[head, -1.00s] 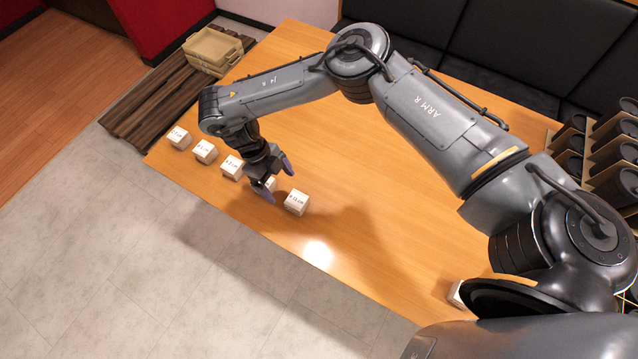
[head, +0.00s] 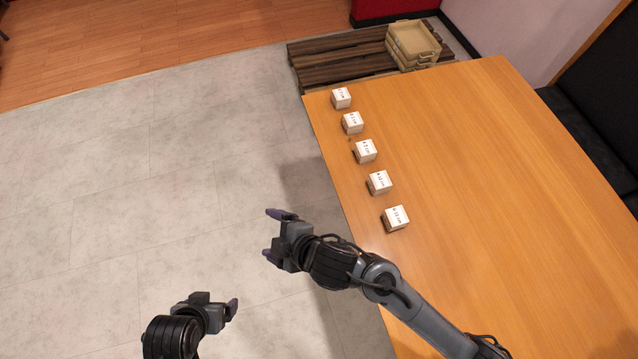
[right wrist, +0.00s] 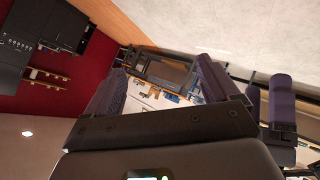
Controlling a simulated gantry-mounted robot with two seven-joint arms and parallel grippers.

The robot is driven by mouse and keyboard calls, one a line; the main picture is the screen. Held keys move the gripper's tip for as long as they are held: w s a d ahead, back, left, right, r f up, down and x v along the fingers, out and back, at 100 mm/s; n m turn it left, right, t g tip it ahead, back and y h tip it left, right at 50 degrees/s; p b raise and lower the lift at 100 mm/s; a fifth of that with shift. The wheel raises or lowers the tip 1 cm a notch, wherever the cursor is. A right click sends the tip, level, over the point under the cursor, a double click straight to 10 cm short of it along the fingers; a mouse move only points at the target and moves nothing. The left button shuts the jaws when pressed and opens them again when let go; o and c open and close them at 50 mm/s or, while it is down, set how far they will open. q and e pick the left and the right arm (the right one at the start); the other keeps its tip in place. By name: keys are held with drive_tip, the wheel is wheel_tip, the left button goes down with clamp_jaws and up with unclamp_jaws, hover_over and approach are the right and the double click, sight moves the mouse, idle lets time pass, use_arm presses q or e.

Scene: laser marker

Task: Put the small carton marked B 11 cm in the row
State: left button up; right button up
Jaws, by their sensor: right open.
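Several small white cartons stand in one slanting row near the table's left edge in the head view. From the far end they are the first carton (head: 341,98), second (head: 352,122), third (head: 365,151), fourth (head: 379,183) and the nearest, largest-looking one (head: 396,218). Their top labels are too small to read surely, so I cannot tell which is B 11 cm. My right gripper (head: 275,236) is open and empty, left of the row, clear of the table. Its spread fingers also show in the right wrist view (right wrist: 160,85). My left gripper (head: 230,309) is lower left; its jaw gap is unclear.
The wooden table (head: 480,180) is bare right of the row. A dark slatted pallet (head: 340,65) with stacked beige trays (head: 414,42) lies beyond its far end. Grey floor (head: 150,180) is open on the left. A black bench (head: 590,140) borders the right.

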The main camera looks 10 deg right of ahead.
drive_tip(key=s+d+f+m+g+h, duration=0.1)
drive_tip(key=s+d+m, duration=0.3)
drive_tip(key=d, duration=0.5)
drive_tip(key=s+d+f+m+g+h, duration=0.1)
drive_tip(key=s+d+f+m+h, duration=0.2)
drive_tip(key=d+m, duration=0.3)
drive_tip(key=s+d+f+m+g+h, duration=0.1)
drive_tip(key=s+d+m, duration=0.4)
drive_tip(key=d, duration=0.7)
drive_tip(key=shift+s+d+f+g+h, duration=0.2)
drive_tip(key=shift+d+f+g+h, duration=0.25)
drive_tip(key=shift+h, duration=0.65)
drive_tip(key=shift+a, duration=0.15)
